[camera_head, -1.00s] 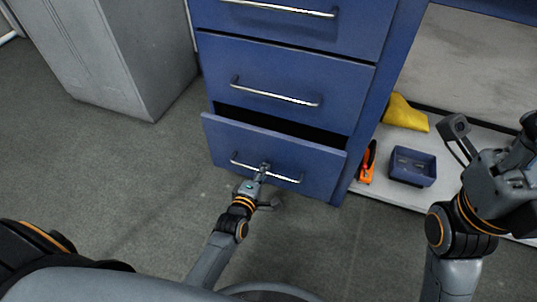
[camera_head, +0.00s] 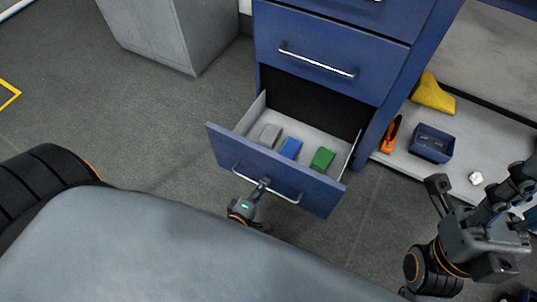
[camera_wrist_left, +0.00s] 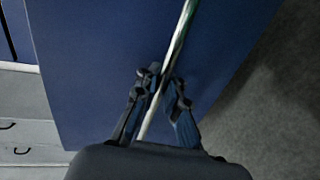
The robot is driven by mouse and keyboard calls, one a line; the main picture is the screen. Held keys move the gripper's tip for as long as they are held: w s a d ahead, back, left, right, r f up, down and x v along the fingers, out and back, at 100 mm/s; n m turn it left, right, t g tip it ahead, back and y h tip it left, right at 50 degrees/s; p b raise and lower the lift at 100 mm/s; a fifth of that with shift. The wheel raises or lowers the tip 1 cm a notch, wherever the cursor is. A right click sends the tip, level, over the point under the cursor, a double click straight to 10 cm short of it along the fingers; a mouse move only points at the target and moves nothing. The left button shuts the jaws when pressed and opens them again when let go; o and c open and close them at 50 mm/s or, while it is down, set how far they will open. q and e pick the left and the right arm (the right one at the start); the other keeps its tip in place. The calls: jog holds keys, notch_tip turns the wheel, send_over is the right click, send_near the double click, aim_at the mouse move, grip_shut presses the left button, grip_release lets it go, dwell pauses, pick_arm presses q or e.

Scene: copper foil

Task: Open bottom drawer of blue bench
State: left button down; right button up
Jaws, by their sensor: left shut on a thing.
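The bottom drawer (camera_head: 272,170) of the blue bench (camera_head: 328,45) is pulled well out, with its grey inside showing. A grey block (camera_head: 270,136), a blue block (camera_head: 291,148) and a green block (camera_head: 322,160) lie in it. My left gripper (camera_head: 262,186) is shut on the drawer's metal handle (camera_head: 284,194). In the left wrist view, the fingers (camera_wrist_left: 160,88) close around the bar handle (camera_wrist_left: 178,40) in front of the blue drawer front (camera_wrist_left: 100,60). My right gripper (camera_head: 440,195) is at the lower right, empty and away from the bench; its fingers' opening is unclear.
A grey cabinet (camera_head: 170,35) stands at the back left. A low shelf right of the drawers holds a yellow cloth-like thing (camera_head: 433,94), an orange tool (camera_head: 391,134), a blue bin (camera_head: 431,143) and a white crumpled piece (camera_head: 476,178).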

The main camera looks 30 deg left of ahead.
pick_arm(q)
jog(key=shift+s+r, duration=0.1)
jog(key=shift+s, duration=0.55)
jog(key=c, duration=1.4)
grip_release()
jog(key=shift+c, duration=0.2)
